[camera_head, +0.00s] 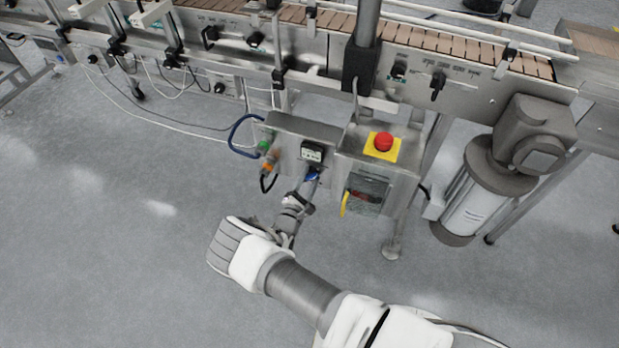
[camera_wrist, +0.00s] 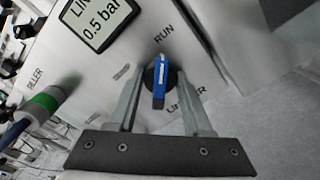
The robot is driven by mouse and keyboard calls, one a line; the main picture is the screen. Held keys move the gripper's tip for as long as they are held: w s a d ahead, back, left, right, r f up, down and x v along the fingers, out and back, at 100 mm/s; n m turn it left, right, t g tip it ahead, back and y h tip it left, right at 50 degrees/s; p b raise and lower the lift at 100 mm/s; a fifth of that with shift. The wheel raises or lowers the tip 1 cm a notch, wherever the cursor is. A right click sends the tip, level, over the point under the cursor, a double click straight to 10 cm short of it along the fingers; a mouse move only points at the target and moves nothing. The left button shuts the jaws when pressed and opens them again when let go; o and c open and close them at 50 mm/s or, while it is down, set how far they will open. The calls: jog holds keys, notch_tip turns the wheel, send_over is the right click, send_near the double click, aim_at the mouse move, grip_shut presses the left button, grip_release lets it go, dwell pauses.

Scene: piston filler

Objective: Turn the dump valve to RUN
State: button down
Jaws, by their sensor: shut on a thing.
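The dump valve has a blue lever (camera_wrist: 159,80) on a dark round base, mounted on a grey metal panel. In the wrist view the lever stands nearly upright in the picture, with RUN printed above it and a partly hidden label below right. I cannot tell which end of the lever is its pointer. My gripper (camera_wrist: 160,78) is shut on the lever, one finger on each side. In the head view a bit of blue valve (camera_head: 313,175) shows at the end of my gripper (camera_head: 309,182), below a small display.
The display (camera_wrist: 97,20) reads 0.5 bar, partly cut off. A green-ringed hose fitting (camera_wrist: 42,104) lies left of the valve. A motor (camera_head: 478,190) is farther right. The floor at left is clear.

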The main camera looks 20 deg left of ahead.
jog(key=shift+c, duration=1.7)
grip_release()
jog(key=s+a+p, duration=0.1)
jog(key=s+p, duration=0.2)
jog(key=s, duration=1.4)
jog(key=shift+s+a, duration=0.15)
jog(key=shift+s, duration=0.05)
